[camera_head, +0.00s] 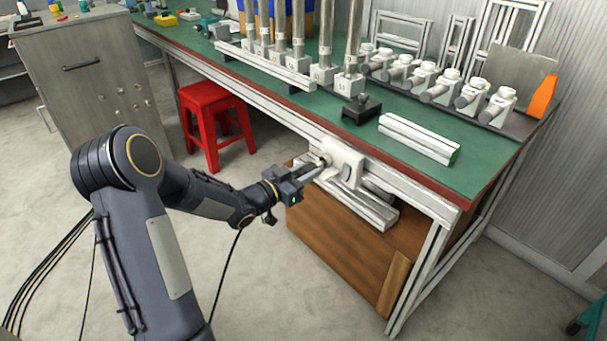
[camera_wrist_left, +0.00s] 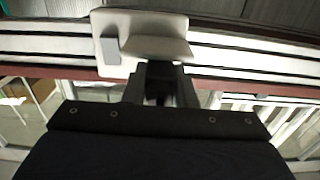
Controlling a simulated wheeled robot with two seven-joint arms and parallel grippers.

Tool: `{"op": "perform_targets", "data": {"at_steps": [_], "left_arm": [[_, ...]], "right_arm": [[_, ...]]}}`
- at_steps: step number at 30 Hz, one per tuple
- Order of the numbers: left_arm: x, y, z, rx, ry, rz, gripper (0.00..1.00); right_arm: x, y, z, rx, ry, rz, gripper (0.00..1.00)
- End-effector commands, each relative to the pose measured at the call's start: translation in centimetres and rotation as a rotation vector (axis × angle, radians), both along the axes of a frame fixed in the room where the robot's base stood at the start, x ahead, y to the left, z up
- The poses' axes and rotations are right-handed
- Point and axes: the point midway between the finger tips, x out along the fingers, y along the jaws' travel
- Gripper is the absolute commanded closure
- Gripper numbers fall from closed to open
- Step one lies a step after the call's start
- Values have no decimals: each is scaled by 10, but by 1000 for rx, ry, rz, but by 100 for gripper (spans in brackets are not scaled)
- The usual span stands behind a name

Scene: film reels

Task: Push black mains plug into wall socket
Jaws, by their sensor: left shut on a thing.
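The white wall socket box (camera_head: 345,163) is mounted on the front rail of the workbench. It also shows at the top of the left wrist view (camera_wrist_left: 115,47), with a grey rocker on its face. My left gripper (camera_head: 316,172) reaches it from the left, its fingertips right at the socket's side. In the left wrist view the gripper (camera_wrist_left: 159,88) is shut on a dark thing, taken to be the black plug. The plug is mostly hidden between the dark fingers, so I cannot tell whether its pins are in the socket. My right gripper is not in view.
The green bench top (camera_head: 440,173) carries film-handling parts, white bars and a black block (camera_head: 361,107). A brown wooden panel (camera_head: 345,245) is below the rail. The floor in front is clear.

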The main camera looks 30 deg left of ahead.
Motion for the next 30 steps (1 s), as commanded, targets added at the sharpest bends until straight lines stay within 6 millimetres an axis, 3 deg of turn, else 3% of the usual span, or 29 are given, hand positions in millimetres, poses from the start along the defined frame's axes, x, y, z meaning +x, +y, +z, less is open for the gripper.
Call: {"op": "perform_targets", "data": {"at_steps": [15, 16, 21, 30], "left_arm": [[24, -11, 0, -1, -2, -2, 100], [24, -10, 0, 0, -1, -1, 73], [23, -10, 0, 0, -1, -1, 50], [21, -9, 0, 0, 0, 0, 50]], "right_arm": [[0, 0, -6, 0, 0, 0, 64], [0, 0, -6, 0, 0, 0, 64], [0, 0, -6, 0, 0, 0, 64], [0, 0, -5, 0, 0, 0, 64]]}}
